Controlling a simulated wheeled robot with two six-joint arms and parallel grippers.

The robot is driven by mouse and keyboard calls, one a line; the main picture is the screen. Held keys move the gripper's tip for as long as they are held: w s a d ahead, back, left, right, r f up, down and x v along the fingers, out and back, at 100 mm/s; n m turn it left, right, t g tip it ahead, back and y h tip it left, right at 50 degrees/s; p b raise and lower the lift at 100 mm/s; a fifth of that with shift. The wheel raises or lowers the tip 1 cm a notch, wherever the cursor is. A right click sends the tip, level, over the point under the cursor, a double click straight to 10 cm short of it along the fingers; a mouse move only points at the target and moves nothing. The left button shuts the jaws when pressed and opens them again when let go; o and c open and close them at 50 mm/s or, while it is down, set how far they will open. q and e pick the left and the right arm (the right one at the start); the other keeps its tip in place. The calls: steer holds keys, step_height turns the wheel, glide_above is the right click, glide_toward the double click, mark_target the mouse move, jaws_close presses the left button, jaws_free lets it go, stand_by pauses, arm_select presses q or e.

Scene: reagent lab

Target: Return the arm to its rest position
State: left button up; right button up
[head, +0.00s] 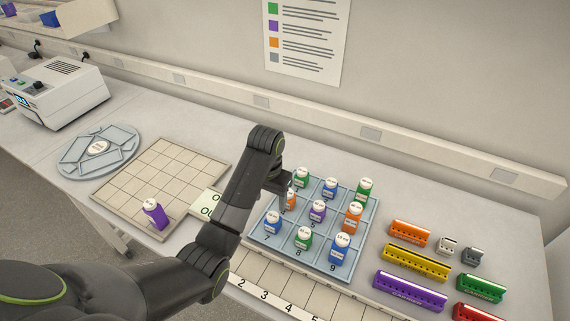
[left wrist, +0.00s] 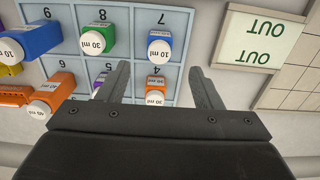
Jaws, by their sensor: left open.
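My left arm reaches in from the lower left of the head view, and my left gripper (head: 287,190) is above the left edge of the blue numbered tray (head: 262,242). In the left wrist view the two fingers of the gripper (left wrist: 160,85) stand apart. An orange bottle (left wrist: 155,84) shows between them, in the cell marked 4. I cannot tell how far the fingers are above it. In the head view this orange bottle (head: 291,199) is partly hidden by the gripper. My right gripper is not in view.
Green, blue, purple and orange bottles stand in the tray. A purple bottle (head: 155,213) stands on the beige grid board (head: 165,165) beside the OUT card (head: 207,203). Coloured racks (head: 412,262) are at the right. A round tray (head: 75,172) and white device (head: 62,92) are at the left.

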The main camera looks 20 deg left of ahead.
arm_select(q)
steer(key=shift+s+f, duration=0.1)
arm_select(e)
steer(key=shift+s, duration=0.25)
